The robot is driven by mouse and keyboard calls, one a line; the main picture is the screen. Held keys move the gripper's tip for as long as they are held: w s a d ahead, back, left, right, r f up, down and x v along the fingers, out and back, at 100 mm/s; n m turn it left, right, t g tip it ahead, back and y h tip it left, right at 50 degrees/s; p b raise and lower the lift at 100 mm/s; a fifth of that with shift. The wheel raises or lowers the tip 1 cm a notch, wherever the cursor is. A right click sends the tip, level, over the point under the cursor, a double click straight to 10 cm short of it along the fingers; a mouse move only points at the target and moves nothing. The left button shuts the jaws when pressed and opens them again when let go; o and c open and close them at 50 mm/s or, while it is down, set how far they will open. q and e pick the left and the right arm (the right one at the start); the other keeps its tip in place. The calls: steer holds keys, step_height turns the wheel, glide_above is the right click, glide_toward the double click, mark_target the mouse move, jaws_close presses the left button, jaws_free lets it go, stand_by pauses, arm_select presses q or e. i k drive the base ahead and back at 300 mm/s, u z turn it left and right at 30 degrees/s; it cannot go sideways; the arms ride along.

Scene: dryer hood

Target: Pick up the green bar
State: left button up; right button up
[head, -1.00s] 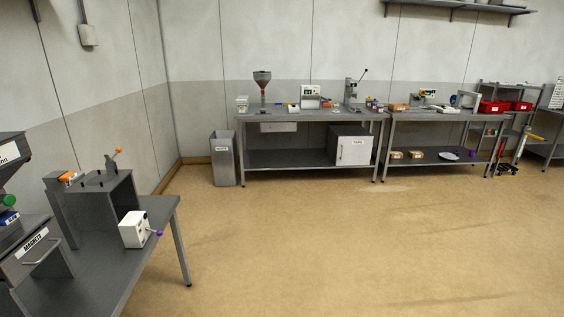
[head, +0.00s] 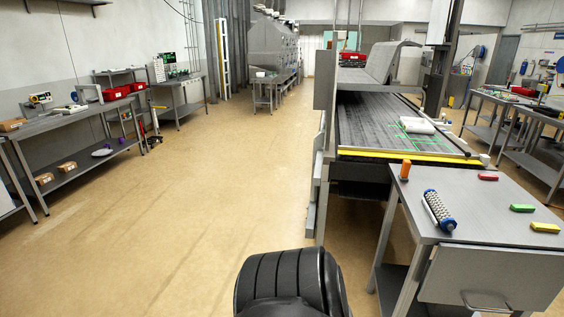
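The green bar (head: 522,208) is a small block lying flat on the grey side table (head: 470,222) at the right of the head view. It lies between a red bar (head: 488,177) farther back and a yellow bar (head: 545,227) nearer. Nothing covers it. Neither of my grippers is in view, so their state does not show.
An orange block (head: 405,169) stands upright on the table's far left corner, near a spiked roller (head: 438,210). A conveyor (head: 385,125) with a yellow front edge stands behind the table. Open floor (head: 200,210) lies to the left, with workbenches (head: 65,130) along the wall.

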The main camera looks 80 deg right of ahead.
mark_target(519, 207)
steer(key=z, duration=4.65)
